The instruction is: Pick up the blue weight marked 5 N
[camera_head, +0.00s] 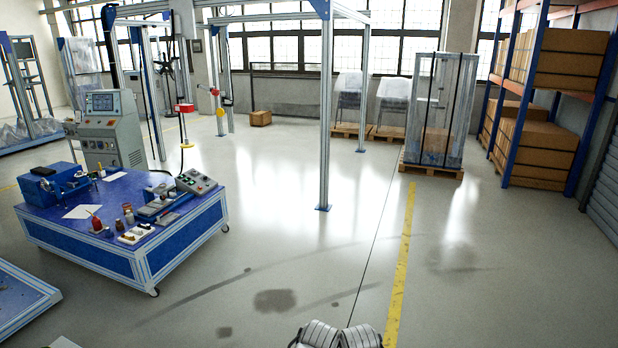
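I cannot make out a blue weight marked 5 N; any markings are too small to read. Several small items stand near the front corner of the blue wheeled table (85,256) at the left. Among them are a red bottle-like item (96,224), a small dark reddish item (128,215) and a white block (135,235). Neither of my grippers can be made out in the head view. A grey ribbed part shows at the bottom edge, and I cannot tell what it is.
The table also carries a blue vise-like device (55,184) and a grey control box (196,181). A control cabinet (108,130) stands behind it. A metal frame post (325,120) stands mid-room. A wrapped crate (440,110) and shelving (540,100) are at right. The floor in front is clear.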

